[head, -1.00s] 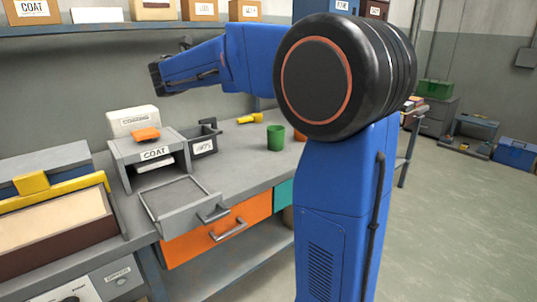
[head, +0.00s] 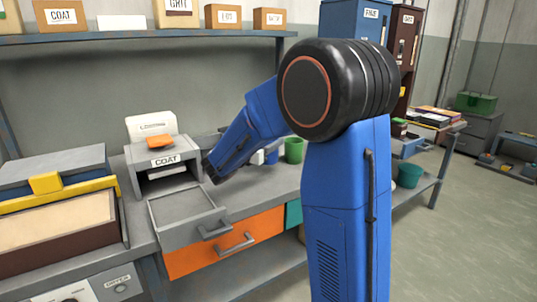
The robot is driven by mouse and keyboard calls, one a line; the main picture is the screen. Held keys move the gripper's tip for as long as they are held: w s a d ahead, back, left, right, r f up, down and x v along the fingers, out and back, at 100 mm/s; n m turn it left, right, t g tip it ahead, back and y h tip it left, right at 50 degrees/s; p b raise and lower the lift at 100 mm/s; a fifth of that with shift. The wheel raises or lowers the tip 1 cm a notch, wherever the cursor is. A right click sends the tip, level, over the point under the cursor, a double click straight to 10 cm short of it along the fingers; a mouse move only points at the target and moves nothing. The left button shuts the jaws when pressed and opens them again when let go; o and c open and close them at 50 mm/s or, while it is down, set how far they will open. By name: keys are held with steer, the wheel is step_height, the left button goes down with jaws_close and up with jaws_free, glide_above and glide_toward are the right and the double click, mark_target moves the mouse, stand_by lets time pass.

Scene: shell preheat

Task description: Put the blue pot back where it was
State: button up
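A small blue object (head: 271,156), possibly the blue pot, stands on the bench just left of a green pot (head: 294,149). My blue arm partly covers it, so its full shape is hidden. A teal-green pot (head: 409,175) stands on the side shelf at the right.
An orange drawer (head: 228,240) is under the bench top. A yellow-trimmed sand box (head: 55,215) stands at left. Boxes line the upper shelf (head: 120,37). The floor at right is clear.

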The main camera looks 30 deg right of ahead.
steer(key=shift+f, duration=2.05)
steer(key=o, duration=1.3)
steer(key=shift+f, duration=0.1)
